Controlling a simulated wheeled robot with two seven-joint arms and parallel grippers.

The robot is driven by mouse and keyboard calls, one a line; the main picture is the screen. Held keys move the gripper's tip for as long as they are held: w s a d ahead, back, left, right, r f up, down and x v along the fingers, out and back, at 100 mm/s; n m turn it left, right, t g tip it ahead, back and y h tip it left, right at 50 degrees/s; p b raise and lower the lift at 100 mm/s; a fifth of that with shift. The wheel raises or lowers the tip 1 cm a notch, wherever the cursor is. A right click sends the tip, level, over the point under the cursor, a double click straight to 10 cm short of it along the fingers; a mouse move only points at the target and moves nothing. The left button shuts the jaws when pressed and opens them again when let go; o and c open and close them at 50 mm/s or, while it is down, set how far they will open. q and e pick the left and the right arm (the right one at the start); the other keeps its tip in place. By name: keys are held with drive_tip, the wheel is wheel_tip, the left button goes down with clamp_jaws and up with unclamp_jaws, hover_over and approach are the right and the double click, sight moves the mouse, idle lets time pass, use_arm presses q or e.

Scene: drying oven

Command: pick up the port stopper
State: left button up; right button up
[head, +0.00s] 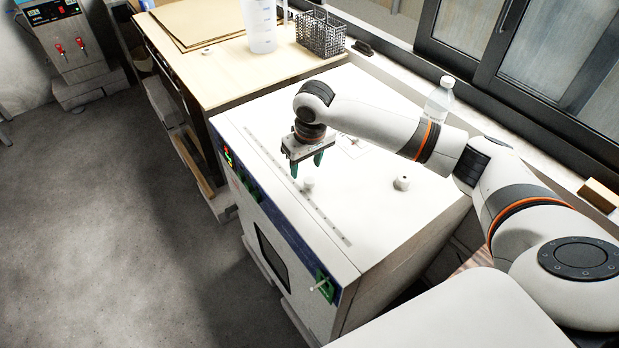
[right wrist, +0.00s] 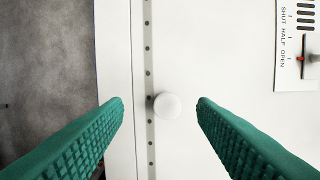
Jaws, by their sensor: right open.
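The port stopper (head: 308,184) is a small white round piece on the white top of the drying oven (head: 370,230), near the row of dots along its front edge. My right gripper (head: 307,167) is open with green fingers pointing down above the oven top, close to the stopper. In the right wrist view the stopper (right wrist: 167,105) shows between the two spread fingertips (right wrist: 160,102), with a gap on both sides. Nothing is in the fingers. My left gripper is not in view.
A white cylindrical piece with a dark spot (head: 401,183) stands on the oven top to the right. A wire basket (head: 320,35) and a plastic container (head: 261,25) stand on the wooden bench behind.

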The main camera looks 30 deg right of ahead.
sight(310, 180)
drive_tip(key=shift+w+f, duration=0.15)
drive_tip(key=shift+f, duration=0.25)
drive_tip(key=shift+d+f, duration=0.15)
drive_tip(key=shift+f, duration=0.1)
drive_tip(key=f, duration=0.1)
drive_tip(key=f+p, duration=0.1)
drive_tip(key=f, duration=0.1)
drive_tip(key=f+p, duration=0.1)
drive_tip(key=shift+s+d+f, duration=0.15)
drive_tip(key=shift+s+d, duration=0.15)
drive_tip(key=shift+s, duration=0.05)
drive_tip(key=shift+w+f, duration=0.15)
drive_tip(key=shift+f, duration=0.2)
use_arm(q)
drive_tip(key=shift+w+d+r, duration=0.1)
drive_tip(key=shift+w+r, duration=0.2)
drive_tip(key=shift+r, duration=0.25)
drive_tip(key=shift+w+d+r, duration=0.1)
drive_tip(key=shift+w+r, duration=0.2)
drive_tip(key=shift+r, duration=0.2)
use_arm(e)
drive_tip(key=c, duration=1)
